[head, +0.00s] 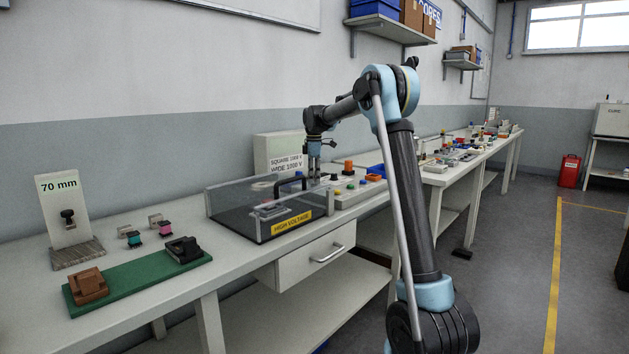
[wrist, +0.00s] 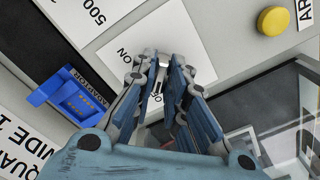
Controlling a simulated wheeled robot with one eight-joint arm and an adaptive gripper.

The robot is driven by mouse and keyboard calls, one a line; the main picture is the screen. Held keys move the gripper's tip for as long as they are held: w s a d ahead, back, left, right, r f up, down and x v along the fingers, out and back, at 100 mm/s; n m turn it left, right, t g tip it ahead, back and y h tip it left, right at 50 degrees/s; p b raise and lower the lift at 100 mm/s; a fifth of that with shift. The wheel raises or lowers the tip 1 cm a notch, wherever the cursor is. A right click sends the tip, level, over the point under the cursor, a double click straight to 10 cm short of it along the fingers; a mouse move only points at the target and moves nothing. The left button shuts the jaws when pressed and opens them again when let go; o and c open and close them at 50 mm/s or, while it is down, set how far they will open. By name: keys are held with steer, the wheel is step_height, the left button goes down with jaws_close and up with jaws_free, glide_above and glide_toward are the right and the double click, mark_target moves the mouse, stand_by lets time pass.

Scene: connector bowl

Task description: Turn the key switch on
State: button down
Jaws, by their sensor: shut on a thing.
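My gripper (head: 314,172) reaches down at the back of the bench, behind the clear-walled box. In the wrist view my gripper (wrist: 163,68) has its fingers close together over a white label plate (wrist: 195,55). The grey key of the key switch (wrist: 157,88) shows as a thin piece between the fingers, and they are shut on it. The word ON is on the plate to the left of the fingers. Other lettering beside the key is partly covered. The key's exact angle and the switch body are mostly hidden by the fingers.
The clear box with a yellow HIGH VOLTAGE label (head: 292,223) stands in front of my gripper. A blue adapter (wrist: 75,97) and a yellow button (wrist: 273,20) lie either side in the wrist view. A sign (head: 285,162) stands behind. A green board (head: 130,283) lies at left.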

steer(key=shift+m, duration=0.3)
steer(key=m, duration=0.3)
steer(key=shift+m, duration=0.4)
steer(key=m, duration=0.9)
steer(key=shift+m, duration=2.2)
steer(key=c, duration=1.6)
jaws_free()
